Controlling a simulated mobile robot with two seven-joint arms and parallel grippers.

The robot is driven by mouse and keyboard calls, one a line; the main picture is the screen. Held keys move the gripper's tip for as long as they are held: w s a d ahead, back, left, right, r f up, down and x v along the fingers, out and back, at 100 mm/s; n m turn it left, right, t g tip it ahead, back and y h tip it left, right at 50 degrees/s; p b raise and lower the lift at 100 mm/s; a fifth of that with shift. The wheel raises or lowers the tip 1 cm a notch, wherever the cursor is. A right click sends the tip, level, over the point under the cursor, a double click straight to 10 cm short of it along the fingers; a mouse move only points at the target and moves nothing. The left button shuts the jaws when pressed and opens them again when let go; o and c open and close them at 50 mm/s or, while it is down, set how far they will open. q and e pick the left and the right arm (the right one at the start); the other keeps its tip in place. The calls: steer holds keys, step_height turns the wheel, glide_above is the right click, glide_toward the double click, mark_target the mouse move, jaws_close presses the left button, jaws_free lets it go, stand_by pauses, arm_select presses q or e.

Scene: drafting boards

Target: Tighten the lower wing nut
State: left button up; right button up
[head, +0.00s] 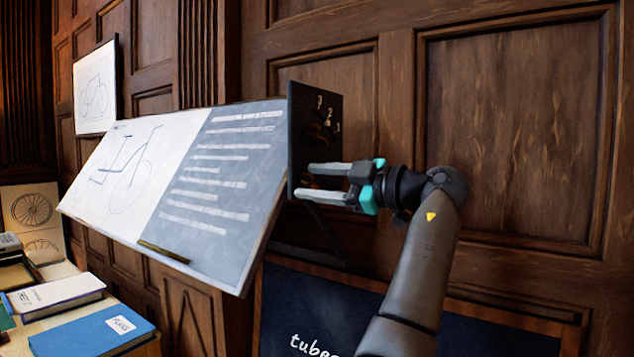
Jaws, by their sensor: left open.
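The drafting board (236,185) is tilted, with a bike drawing on its left part and white text lines on its right part. A dark plate (310,118) stands at its right end and carries small pale marks like the numbers 3, 2 and 1. A small knob-like shape sits among these marks, too small to tell if it is a wing nut. My left gripper (304,181) is open at the lower part of the plate, its two pale fingers pointing left, one above the other. The lower wing nut cannot be made out; the fingers may hide it. My right gripper is not in view.
A blue book (92,335) and a white book (58,295) lie on a table at the lower left. A dark chalkboard (470,335) stands below my arm. A panelled wood wall (515,120) is behind. A dark strut (322,232) runs below the plate.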

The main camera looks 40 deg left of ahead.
arm_select(q)
steer(key=shift+c, duration=0.3)
jaws_close()
steer(key=shift+m, duration=0.4)
steer(key=shift+w+f+m+p, duration=0.1)
steer(key=shift+w+m+p, duration=0.1)
steer(key=shift+m+p, duration=3.75)
steer(key=shift+w+f+m+p, duration=0.1)
steer(key=shift+w+m+p, duration=0.1)
steer(key=shift+m+p, duration=3.7)
steer(key=shift+w+f+m+p, duration=0.15)
steer(key=shift+m+p, duration=2.25)
steer(key=shift+m, duration=3.05)
